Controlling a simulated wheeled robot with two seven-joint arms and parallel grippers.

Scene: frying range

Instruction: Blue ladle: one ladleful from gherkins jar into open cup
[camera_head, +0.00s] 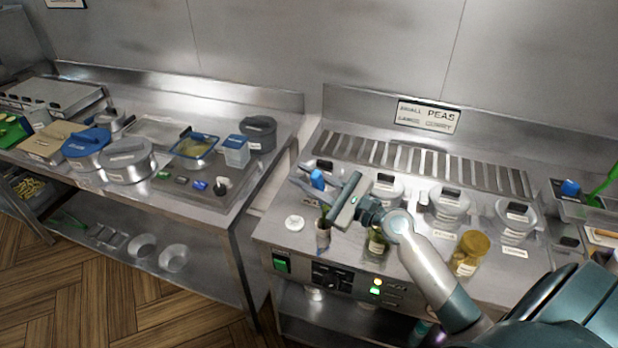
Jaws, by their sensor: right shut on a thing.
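My right gripper (318,192) is shut on the blue ladle (317,179), whose blue top shows at the fingers. The ladle's lower part is mostly hidden by the gripper. The small cup (323,239) stands just below the gripper near the counter's front edge; something dark green shows at its mouth, and I cannot tell whether it is in the ladle or in the cup. A labelled glass jar with green contents (377,247), apparently the gherkins jar, stands right of the cup, partly under my wrist. My left gripper is not in view.
A white round lid (294,222) lies left of the cup. Several lidded pots (449,203) are set in the counter behind. A control panel (340,280) is on the counter's front. Another bench stands left.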

